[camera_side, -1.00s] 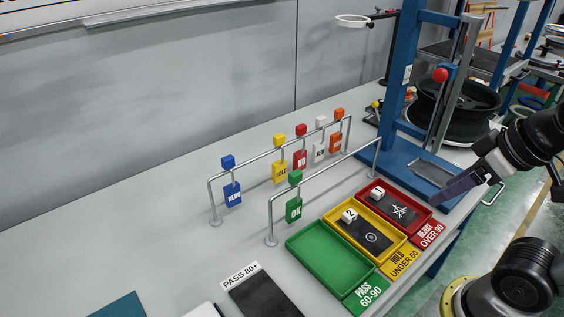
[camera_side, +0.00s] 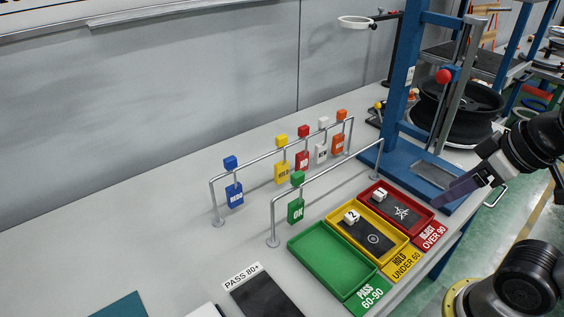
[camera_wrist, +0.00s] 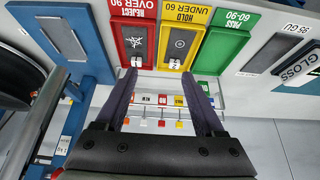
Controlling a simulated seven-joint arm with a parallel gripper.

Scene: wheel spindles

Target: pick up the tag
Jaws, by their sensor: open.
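Several coloured tags hang from two metal rails: a blue REDO tag (camera_side: 235,196), a yellow HOLD tag (camera_side: 282,172), a red tag (camera_side: 302,161), a white tag (camera_side: 321,153), an orange tag (camera_side: 338,144) on the back rail, and a green OK tag (camera_side: 296,211) on the front rail. Each has a matching cube on top. The red tag (camera_wrist: 163,99) and yellow tag (camera_wrist: 180,101) also show between my fingers in the wrist view, beyond them. My gripper (camera_side: 452,194) is open and empty, at the right beside the red tray, apart from all tags.
Green (camera_side: 292,248), yellow (camera_side: 403,243) and red (camera_side: 429,213) trays stand in front of the rails; the yellow and red ones hold dark plates and white numbered cubes. A blue stand (camera_side: 400,110) with a tyre (camera_side: 460,108) is at the back right.

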